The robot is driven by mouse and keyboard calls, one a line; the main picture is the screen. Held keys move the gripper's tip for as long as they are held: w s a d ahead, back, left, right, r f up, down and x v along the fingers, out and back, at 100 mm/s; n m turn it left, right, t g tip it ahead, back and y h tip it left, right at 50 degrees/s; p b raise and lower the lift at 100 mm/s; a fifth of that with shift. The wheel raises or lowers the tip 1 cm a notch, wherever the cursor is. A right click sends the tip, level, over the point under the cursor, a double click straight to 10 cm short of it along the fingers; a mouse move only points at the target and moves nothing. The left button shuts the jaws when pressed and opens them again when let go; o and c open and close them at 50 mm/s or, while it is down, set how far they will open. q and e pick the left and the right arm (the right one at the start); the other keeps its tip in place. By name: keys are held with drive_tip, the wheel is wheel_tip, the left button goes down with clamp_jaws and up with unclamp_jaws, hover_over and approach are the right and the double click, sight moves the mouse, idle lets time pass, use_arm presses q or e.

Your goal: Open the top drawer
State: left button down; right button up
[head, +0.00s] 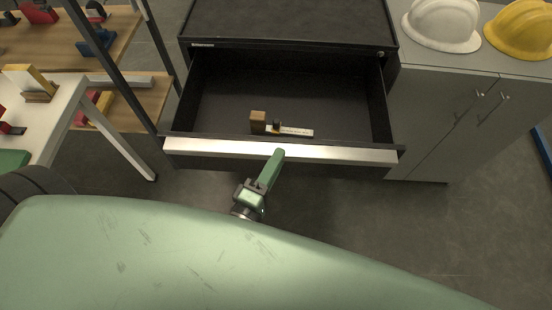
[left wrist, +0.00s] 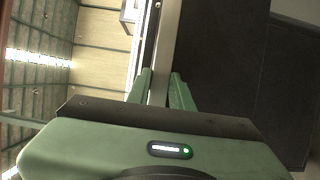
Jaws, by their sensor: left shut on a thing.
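The top drawer (head: 210,149) of the black cabinet (head: 290,18) stands pulled out, with its dark inside showing. A silver handle strip runs along its front edge. My left gripper (head: 278,154) is at the middle of that strip, shut on it. In the left wrist view, the fingers (left wrist: 160,88) stand on either side of the pale strip. A small brown block (head: 258,117) and a white flat piece with dark markings (head: 295,131) lie in the drawer near its front. My right gripper is not in view.
A grey cupboard (head: 440,120) stands right of the cabinet, with a white helmet (head: 440,25) and a yellow helmet (head: 522,28) on top. A white table (head: 60,105) and a shelf rack (head: 125,90) stand at left. Bare floor lies below the drawer.

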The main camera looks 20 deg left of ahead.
use_arm(q)
drive_tip(key=c, duration=1.3)
unclamp_jaws()
drive_tip(key=shift+f, duration=0.35)
drive_tip(key=shift+r, duration=0.1)
drive_tip(key=s, duration=0.2)
drive_tip(key=s+b, duration=0.1)
drive_tip(key=s, duration=0.2)
drive_tip(key=s+a+b, duration=0.1)
drive_tip(key=s, duration=0.1)
drive_tip(key=shift+s, duration=0.35)
